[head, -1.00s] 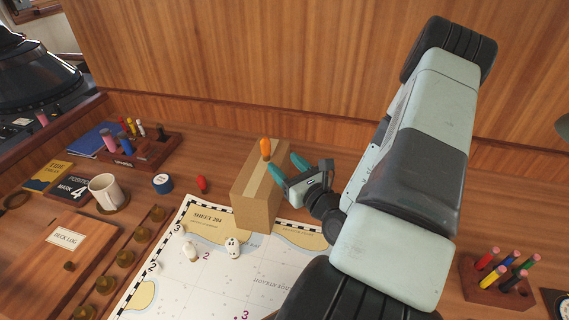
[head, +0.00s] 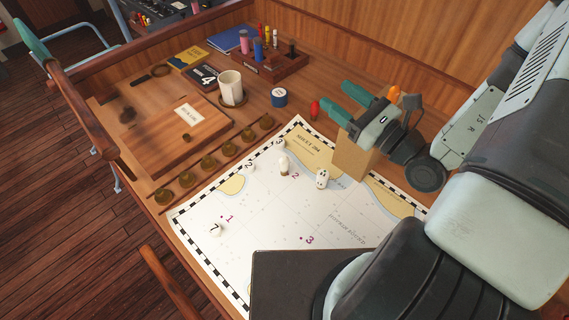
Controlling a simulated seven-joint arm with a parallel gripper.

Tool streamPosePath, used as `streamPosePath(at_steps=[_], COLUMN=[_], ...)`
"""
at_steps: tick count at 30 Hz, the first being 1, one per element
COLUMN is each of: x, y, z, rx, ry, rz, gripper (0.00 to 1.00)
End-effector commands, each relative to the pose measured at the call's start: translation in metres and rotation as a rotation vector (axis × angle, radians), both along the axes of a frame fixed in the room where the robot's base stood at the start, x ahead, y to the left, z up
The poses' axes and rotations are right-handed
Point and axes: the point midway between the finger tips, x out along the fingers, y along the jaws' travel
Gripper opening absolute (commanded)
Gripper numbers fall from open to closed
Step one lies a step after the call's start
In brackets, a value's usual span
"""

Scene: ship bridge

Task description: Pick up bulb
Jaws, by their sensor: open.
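A small white bulb-shaped piece (head: 284,165) stands on the chart near the printed 2. Another small white rounded piece (head: 217,230) with a dark mark lies near the printed 1; I cannot tell for certain which is the bulb. My gripper (head: 333,94) is open and empty, its teal fingers spread and pointing left. It appears above the cardboard box (head: 353,160), to the right of and higher in the picture than both white pieces. It hides part of the box and of an orange item (head: 394,95).
A white piece with black dots (head: 322,179) stands on the chart (head: 270,215). A red piece (head: 314,110), a blue-and-white round tin (head: 279,97), a mug (head: 231,87) and a pen rack (head: 276,68) stand behind. Brass knobs line the chart's left side. The chart's middle is mostly clear.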

Motion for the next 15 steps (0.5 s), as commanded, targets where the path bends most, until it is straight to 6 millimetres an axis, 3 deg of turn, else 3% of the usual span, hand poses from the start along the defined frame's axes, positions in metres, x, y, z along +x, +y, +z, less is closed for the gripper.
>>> streamPosePath(at_steps=[3,6,8,11,15], x=[-0.029,-0.075,-0.108,-0.162,-0.214], y=[0.066,0.115,0.134,0.145,0.123], z=[0.0,-0.004,-0.009,-0.019,-0.036], rx=[-0.023,-0.042,-0.051,-0.068,-0.088], ry=[-0.068,-0.134,-0.174,-0.234,-0.305], rz=[0.346,0.715,0.953,1.354,1.92], gripper=[0.59,0.59,0.59,0.59,0.59])
